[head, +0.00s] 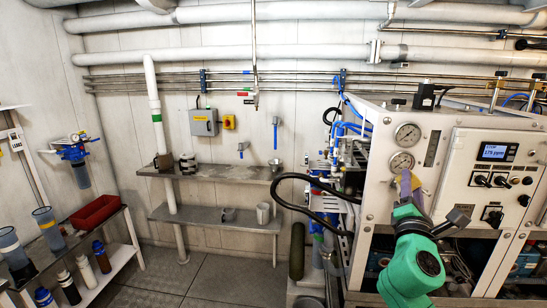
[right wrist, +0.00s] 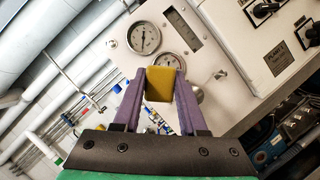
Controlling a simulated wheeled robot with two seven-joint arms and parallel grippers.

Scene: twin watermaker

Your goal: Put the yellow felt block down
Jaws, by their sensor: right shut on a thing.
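The yellow felt block (right wrist: 160,84) is between the purple fingertips of my right gripper in the right wrist view. My right gripper (right wrist: 160,92) is shut on it, with a finger touching each side. In the head view my right gripper (head: 408,184) is raised in front of the white machine panel, just below the lower gauge. The block is hard to make out there, mostly hidden by the fingers. My left gripper is not in view.
The white watermaker cabinet (head: 378,192) carries two round gauges (head: 407,134) and a control panel (head: 490,178) with knobs. Steel wall shelves (head: 215,173) stand left of it. A red bin (head: 95,212) and bottles are at far left. The floor between (head: 215,275) is clear.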

